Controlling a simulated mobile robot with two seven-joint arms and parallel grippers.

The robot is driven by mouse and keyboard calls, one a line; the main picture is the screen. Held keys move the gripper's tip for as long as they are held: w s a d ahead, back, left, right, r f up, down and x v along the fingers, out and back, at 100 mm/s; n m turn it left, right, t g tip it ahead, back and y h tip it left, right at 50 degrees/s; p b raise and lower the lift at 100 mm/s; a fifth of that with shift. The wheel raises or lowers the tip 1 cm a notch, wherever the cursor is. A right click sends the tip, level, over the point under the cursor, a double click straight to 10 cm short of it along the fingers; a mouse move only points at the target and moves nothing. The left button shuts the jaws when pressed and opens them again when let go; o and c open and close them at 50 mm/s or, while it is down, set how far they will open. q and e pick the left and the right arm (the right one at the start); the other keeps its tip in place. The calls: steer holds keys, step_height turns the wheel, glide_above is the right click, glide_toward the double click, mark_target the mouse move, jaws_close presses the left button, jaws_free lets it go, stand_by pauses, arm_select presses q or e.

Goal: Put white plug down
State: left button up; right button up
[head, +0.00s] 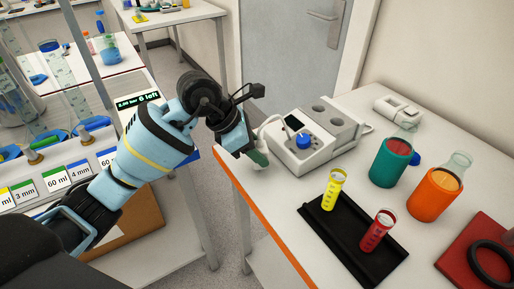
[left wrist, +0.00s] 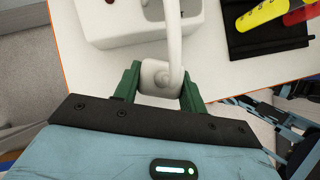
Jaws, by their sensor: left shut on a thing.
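A white plug (left wrist: 158,76) with a thick white cable is between the green fingers of my left gripper (left wrist: 160,90) in the left wrist view. The gripper is shut on it. In the head view my left gripper (head: 259,157) is at the table's left edge, beside the white device (head: 300,155). The white cable arches from the device down to the gripper; the plug itself is mostly hidden by the fingers there. I cannot tell whether the plug touches the tabletop. My right gripper is not in view.
A black tray (head: 330,228) holds a yellow tube (head: 333,190) and a red tube (head: 376,232). Green (head: 391,162) and orange (head: 434,193) bottles stand to the right. Bare white tabletop (head: 270,185) lies between device and tray, along the orange edge.

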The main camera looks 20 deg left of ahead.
arm_select(q)
steer(key=o, duration=1.2)
steer(key=shift+f, duration=0.1)
steer(key=shift+c, duration=0.2)
steer(key=shift+r, duration=0.3)
steer(key=v, duration=1.1)
steer(key=shift+a+r, duration=0.2)
steer(key=shift+a, duration=0.1)
steer(key=shift+s, duration=0.1)
